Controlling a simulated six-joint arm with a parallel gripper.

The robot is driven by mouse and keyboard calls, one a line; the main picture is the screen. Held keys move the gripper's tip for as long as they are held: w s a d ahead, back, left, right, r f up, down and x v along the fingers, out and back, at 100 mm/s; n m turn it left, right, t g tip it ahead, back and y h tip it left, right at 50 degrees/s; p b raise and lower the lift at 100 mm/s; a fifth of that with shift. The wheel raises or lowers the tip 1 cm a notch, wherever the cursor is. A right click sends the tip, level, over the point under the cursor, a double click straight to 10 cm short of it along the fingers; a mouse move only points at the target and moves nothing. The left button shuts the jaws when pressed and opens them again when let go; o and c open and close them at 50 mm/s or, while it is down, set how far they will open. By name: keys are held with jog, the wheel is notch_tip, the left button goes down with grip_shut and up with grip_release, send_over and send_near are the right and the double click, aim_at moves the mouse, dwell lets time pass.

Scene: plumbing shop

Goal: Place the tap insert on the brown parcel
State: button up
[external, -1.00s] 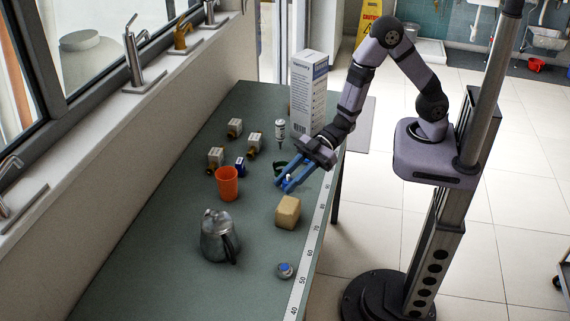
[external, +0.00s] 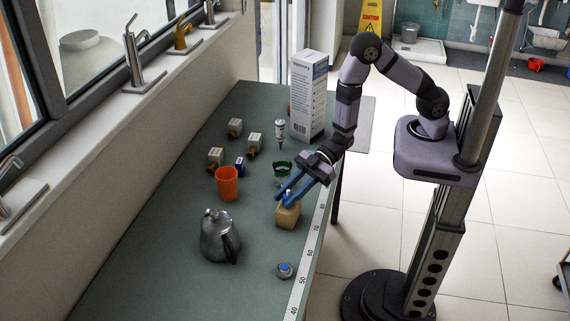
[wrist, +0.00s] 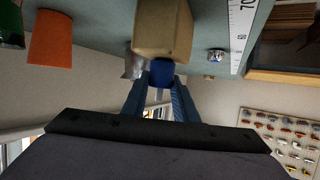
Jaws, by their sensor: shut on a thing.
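The brown parcel (external: 288,216) is a small tan block on the green table, near its ruler-marked edge. My gripper (external: 284,198) is over the parcel, its blue fingers pointing down and to the left. It is shut on the tap insert (wrist: 162,72), which shows as a blue piece between the fingertips in the wrist view. In that view the parcel (wrist: 162,28) lies just beyond the insert. The fingers hide most of the insert in the external view, and I cannot tell whether it touches the parcel.
An orange cup (external: 227,184), a metal pot (external: 219,238) and a green-rimmed glass (external: 282,172) stand around the parcel. A small blue-topped round part (external: 285,270) lies in front. A tall white box (external: 309,95) and several small valve-like parts are farther back.

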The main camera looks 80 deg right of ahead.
jog(key=shift+f, duration=0.1)
jog(key=shift+f, duration=0.15)
jog(key=o, duration=1.1)
jog(key=shift+c, duration=0.2)
jog(key=shift+r, duration=0.25)
jog(key=p+v, duration=0.5)
jog(key=v, duration=0.7)
jog(key=shift+p, duration=0.35)
